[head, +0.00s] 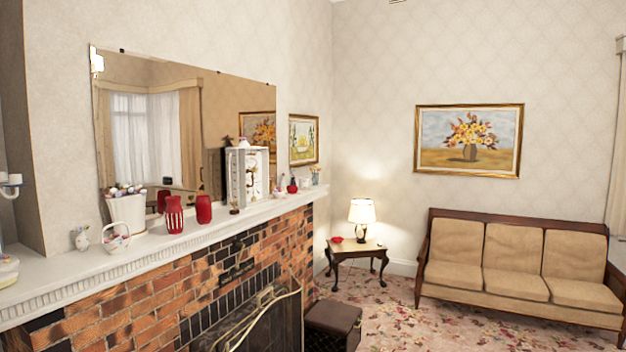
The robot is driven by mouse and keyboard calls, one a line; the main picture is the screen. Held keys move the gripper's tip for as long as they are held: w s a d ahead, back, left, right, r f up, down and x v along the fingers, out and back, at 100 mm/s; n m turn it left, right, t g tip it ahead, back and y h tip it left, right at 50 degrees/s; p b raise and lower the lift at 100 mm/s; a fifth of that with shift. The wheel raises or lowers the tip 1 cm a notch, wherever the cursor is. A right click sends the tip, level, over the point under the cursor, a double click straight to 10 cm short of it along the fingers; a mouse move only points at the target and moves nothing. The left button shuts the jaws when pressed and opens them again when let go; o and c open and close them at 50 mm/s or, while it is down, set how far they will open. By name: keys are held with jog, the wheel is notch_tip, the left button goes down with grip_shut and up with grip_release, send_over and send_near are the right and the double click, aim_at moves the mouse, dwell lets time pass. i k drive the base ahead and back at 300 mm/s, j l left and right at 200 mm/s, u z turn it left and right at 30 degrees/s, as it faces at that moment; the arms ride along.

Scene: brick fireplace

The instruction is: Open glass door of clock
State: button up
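A white clock (247,177) stands on the white mantel shelf (160,241) above the brick fireplace. Its pale face with dark markings is turned to the right and towards me. Its glass door is too small to make out clearly, and I cannot tell whether it is shut. My gripper is not in the head view.
On the mantel, left of the clock, are two red vases (204,209), a white bucket (127,213) and a small basket (116,238). Small ornaments (292,185) stand to its right. A fire screen (262,322) and brown box (333,325) are below. Carpet (395,315) lies clear before the sofa (517,265).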

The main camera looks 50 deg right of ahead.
aim_at(244, 185)
jog(key=z, duration=1.05)
jog(key=i+l, duration=0.1)
jog(key=i, duration=0.6)
